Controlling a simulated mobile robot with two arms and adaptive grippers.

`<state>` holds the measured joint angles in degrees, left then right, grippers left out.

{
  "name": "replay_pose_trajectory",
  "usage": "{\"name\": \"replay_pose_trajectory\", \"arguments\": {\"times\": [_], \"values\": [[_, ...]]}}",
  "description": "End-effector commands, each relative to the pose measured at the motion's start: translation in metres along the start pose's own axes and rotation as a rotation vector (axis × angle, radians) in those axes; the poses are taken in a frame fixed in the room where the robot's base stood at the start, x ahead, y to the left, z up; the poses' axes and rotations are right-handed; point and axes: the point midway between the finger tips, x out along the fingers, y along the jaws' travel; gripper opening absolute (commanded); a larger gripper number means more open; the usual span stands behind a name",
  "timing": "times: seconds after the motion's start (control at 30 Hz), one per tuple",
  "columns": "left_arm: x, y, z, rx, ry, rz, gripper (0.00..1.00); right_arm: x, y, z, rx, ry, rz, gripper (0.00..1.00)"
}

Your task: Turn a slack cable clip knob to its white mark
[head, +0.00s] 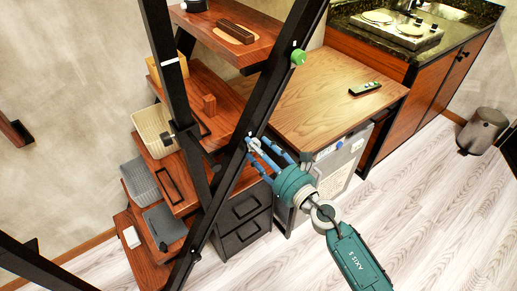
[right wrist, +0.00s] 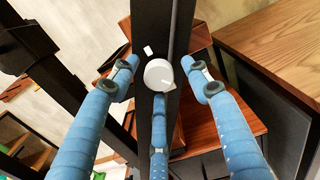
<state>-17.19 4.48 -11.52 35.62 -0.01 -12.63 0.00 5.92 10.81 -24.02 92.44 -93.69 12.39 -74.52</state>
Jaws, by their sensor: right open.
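A white knob (right wrist: 158,74) sits on a black post (right wrist: 150,25) in the right wrist view. A short white mark (right wrist: 148,49) is on the post, above and left of the knob. The knob's small pointed edge faces lower right, away from the mark. My right gripper (right wrist: 160,80) is open, with blue fingers to the left, right and below the knob. The side fingers stand apart from it; whether the lower fingertip touches it I cannot tell. In the head view my right gripper (head: 260,152) is at the sloping black post, its fingers partly covering the knob. My left gripper is not in view.
A green knob (head: 299,57) sits higher on the same post. Wooden stair treads (head: 213,92) with baskets and boxes lie behind the posts. A wooden-topped cabinet (head: 325,95) with a remote (head: 365,88) stands to the right. The floor at right is clear up to a bin (head: 483,130).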

Motion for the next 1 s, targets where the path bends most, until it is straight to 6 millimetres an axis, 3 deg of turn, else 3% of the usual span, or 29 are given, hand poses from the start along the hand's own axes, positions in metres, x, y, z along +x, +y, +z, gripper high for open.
{"name": "replay_pose_trajectory", "arguments": {"times": [0.13,0.3,0.37,0.73,1.0], "values": [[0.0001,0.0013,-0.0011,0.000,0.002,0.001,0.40,-0.0002,0.0001,0.0001,0.001,0.000,0.000,0.46],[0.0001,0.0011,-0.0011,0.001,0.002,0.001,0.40,-0.0003,0.0000,0.0000,0.001,0.000,0.000,0.12],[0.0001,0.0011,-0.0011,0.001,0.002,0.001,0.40,-0.0004,0.0000,-0.0002,0.001,0.000,0.000,0.03],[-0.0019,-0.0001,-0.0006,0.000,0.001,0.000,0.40,-0.0009,0.0002,-0.0014,0.042,0.003,0.000,0.03],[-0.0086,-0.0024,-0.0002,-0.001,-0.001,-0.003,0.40,-0.0012,0.0012,-0.0017,0.204,0.006,0.001,0.03]]}}
